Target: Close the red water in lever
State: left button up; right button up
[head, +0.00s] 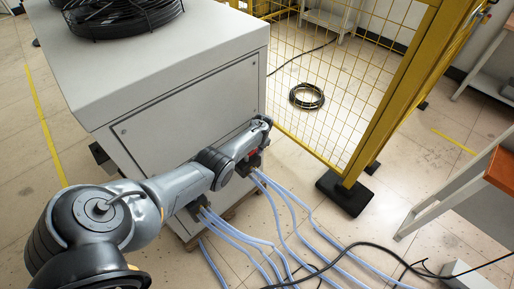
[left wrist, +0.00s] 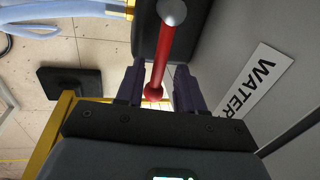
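The red lever (left wrist: 161,55) shows in the left wrist view as a red rod with a rounded red end and a grey ball-like pivot at the top. My left gripper (left wrist: 160,75) has its two dark fingers apart, one on each side of the lever, with visible gaps. The lever's red end lies between the fingers, near the gripper's palm. In the head view my left gripper (head: 257,148) is at the cabinet's lower right side, and only a small red patch of the lever (head: 253,154) shows beside it. My right gripper is not in view.
The grey cabinet (head: 185,110) carries a label reading "WATER" (left wrist: 253,82), its end hidden. Pale blue hoses (head: 290,220) run from the cabinet across the floor. A yellow mesh fence (head: 350,80) stands right of it. A coiled black cable (head: 306,96) lies behind the mesh.

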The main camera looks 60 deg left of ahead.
pick_arm(q)
jog(key=shift+r, duration=0.15)
notch_tip(320, 180, up, 10)
jog(key=d+p, duration=0.2)
jog(key=p, duration=0.5)
jog(key=shift+w+r, duration=0.15)
jog(key=shift+w, duration=0.15)
